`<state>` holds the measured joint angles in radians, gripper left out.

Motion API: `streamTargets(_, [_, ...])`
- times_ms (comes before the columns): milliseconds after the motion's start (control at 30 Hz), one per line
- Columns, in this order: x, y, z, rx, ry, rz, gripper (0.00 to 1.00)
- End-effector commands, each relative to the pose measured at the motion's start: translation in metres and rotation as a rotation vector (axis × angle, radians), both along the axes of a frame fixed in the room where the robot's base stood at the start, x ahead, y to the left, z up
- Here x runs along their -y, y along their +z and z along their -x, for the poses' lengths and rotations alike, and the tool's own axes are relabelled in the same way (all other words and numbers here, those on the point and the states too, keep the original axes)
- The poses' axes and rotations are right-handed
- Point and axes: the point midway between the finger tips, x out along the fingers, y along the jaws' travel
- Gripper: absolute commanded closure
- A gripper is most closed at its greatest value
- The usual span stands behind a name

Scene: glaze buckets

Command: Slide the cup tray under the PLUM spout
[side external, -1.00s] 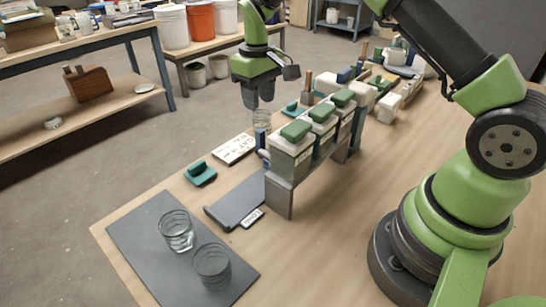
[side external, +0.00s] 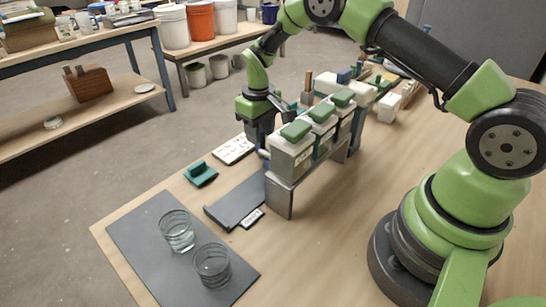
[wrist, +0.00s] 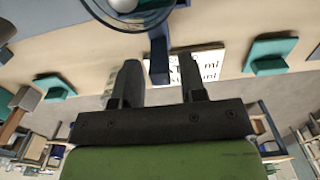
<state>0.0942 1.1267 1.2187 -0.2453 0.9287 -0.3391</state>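The cup tray (wrist: 104,17) shows at the top edge of the wrist view as a dark blue ring with a clear cup (wrist: 125,4) in it. Its short blue handle (wrist: 158,62) points towards my gripper (wrist: 157,74). My gripper is open, with one finger on each side of the handle's line; I cannot tell whether either finger touches it. In the side view my gripper (side external: 259,138) is low at the left of the bucket row and hides the tray and cup. White glaze buckets (side external: 291,155) with green lids stand on a grey stand. I cannot read which spout is PLUM.
A grey plate (side external: 238,203) with a small label (side external: 252,217) lies before the stand. Two clear glasses (side external: 178,232) (side external: 212,264) stand on a dark mat (side external: 135,225). A teal block (side external: 201,174) and a printed card (side external: 233,149) lie left of the row.

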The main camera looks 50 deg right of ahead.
Motion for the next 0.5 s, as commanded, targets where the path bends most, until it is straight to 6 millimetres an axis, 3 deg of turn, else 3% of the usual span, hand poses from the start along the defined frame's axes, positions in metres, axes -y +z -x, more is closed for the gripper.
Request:
streamTargets(67, [0.0,0.0002,-0.0001,0.0,0.0,0.0,0.62])
streamTargets(100, [0.0,0.0002,-0.0001,0.0,0.0,0.0,0.66])
streamTargets(267, [0.0,0.0004,-0.0001,0.0,0.0,0.0,1.0])
streamTargets(500, [0.0061,0.0005,-0.0003,0.001,0.0,0.0,1.0])
